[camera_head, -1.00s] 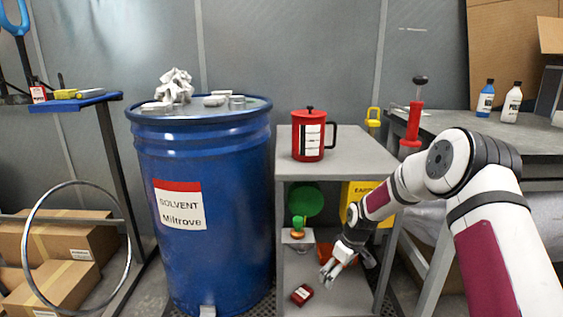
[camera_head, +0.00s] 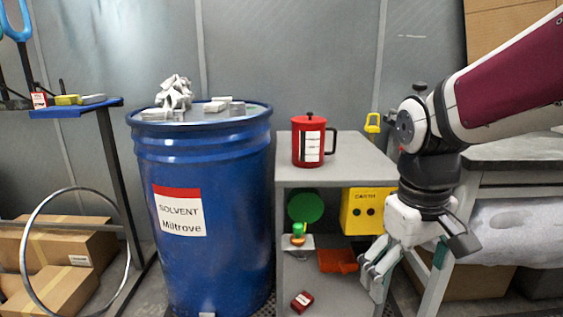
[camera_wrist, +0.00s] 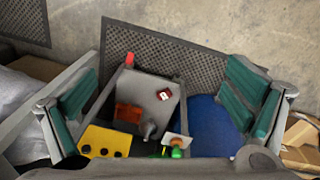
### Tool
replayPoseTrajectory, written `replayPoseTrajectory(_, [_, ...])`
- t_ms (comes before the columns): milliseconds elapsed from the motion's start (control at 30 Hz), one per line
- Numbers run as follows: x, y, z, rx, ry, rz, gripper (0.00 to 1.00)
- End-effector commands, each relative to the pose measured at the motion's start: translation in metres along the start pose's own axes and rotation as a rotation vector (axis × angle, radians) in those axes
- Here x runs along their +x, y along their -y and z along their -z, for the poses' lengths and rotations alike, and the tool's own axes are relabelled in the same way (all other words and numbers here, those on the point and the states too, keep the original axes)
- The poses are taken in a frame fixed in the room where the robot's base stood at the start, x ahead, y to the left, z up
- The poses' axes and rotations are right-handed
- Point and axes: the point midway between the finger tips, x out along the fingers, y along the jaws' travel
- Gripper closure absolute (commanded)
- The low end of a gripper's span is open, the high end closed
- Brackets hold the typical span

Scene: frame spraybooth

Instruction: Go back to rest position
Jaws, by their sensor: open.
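My gripper (camera_head: 376,268) hangs pointing down at the right of the grey shelf unit (camera_head: 350,172), in front of its right side. In the wrist view its green-padded fingers (camera_wrist: 165,95) are spread wide with nothing between them. The shelf unit shows below and beyond the fingers there. A small red box (camera_head: 302,300) lies on the lowest shelf, and it also shows in the wrist view (camera_wrist: 164,94). My forearm comes in from the upper right.
A blue solvent drum (camera_head: 235,200) stands left of the shelf unit. A red pot (camera_head: 308,140) stands on the unit's top. A yellow box (camera_head: 365,212), an orange bin (camera_head: 337,261) and a green round object (camera_head: 306,207) are inside. A workbench (camera_head: 515,150) is at the right.

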Motion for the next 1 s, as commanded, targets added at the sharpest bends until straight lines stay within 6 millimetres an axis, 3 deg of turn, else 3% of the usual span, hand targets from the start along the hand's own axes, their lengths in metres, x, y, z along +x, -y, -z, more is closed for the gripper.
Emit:
replayPoseTrajectory(100, [-0.016,0.012,-0.048,0.069,0.002,0.003,0.04])
replayPoseTrajectory(300, [-0.024,0.033,-0.12,0.179,0.013,0.027,0.04])
replayPoseTrajectory(500, [-0.021,0.05,-0.169,0.252,0.022,0.055,0.04])
replayPoseTrajectory(733, [-0.011,0.064,-0.209,0.311,0.03,0.085,0.04])
replayPoseTrajectory(1000, [-0.053,0.057,-0.199,0.309,-0.006,0.079,0.04])
